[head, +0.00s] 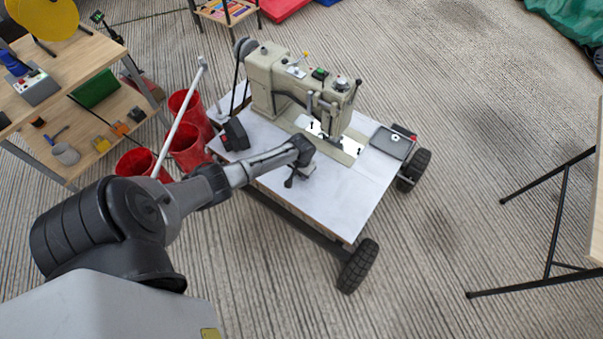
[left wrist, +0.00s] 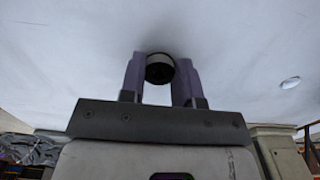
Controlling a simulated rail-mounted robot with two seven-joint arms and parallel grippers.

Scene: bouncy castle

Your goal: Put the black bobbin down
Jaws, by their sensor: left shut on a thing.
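In the left wrist view the black bobbin (left wrist: 159,69) is between the two purplish fingers of my left gripper (left wrist: 161,75). The gripper is shut on it. The bobbin is close to the white tabletop (left wrist: 60,65), with a soft shadow by it; I cannot tell whether it touches. In the head view my left gripper (head: 289,182) points down over the near part of the white tabletop (head: 343,205), in front of the sewing machine (head: 273,82). My right gripper is not in view.
A dark tray (head: 392,142) sits at the tabletop's right edge. Red bins (head: 190,147) stand on the floor to the left, beside a wooden shelf unit (head: 95,50) with tools. The tabletop right of my gripper is clear. A small pale disc (left wrist: 290,82) shows on the white surface.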

